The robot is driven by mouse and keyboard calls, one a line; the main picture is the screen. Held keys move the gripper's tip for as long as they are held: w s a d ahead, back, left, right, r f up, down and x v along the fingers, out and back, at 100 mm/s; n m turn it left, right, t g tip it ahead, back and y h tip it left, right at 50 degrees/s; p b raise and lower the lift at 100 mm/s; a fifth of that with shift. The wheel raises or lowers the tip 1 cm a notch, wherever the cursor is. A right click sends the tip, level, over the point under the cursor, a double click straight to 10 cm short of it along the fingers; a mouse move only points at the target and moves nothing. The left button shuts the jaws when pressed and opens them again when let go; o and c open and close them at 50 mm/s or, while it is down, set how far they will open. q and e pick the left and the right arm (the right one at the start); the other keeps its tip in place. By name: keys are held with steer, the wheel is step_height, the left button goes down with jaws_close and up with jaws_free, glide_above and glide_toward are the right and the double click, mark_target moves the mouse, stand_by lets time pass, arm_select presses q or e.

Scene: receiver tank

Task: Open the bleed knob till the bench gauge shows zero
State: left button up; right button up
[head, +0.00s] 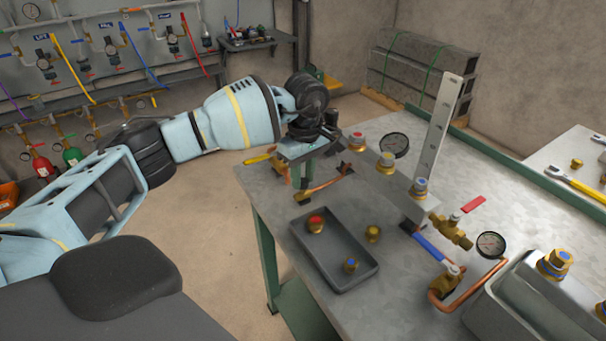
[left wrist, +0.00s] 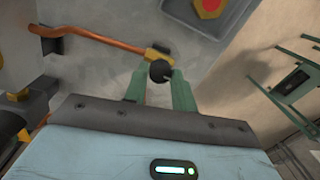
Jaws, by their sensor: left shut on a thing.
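My left gripper (head: 301,178) reaches over the near left edge of the bench (head: 275,195), its green fingers pointing down. In the left wrist view the gripper (left wrist: 159,84) is shut on a round black knob (left wrist: 160,70), which sits at the brass end of a copper pipe (left wrist: 95,37). The head view shows this copper pipe (head: 328,184), but the knob is hidden there by the fingers. One round gauge (head: 394,144) stands behind the fittings and another (head: 490,245) stands at the right; I cannot read their needles. My right gripper is not in view.
A grey tray (head: 363,277) with red-topped and blue-topped brass fittings lies in front. A red-handled valve (head: 473,205), a blue lever (head: 430,247) and an upright metal strip (head: 440,130) stand to the right.

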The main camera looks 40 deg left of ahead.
mark_target(304, 179)
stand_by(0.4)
arm_select(q)
steer(key=o, duration=1)
steer(key=shift+w+r, duration=0.15)
steer(key=shift+r, duration=3.85)
steer(key=shift+f, duration=0.1)
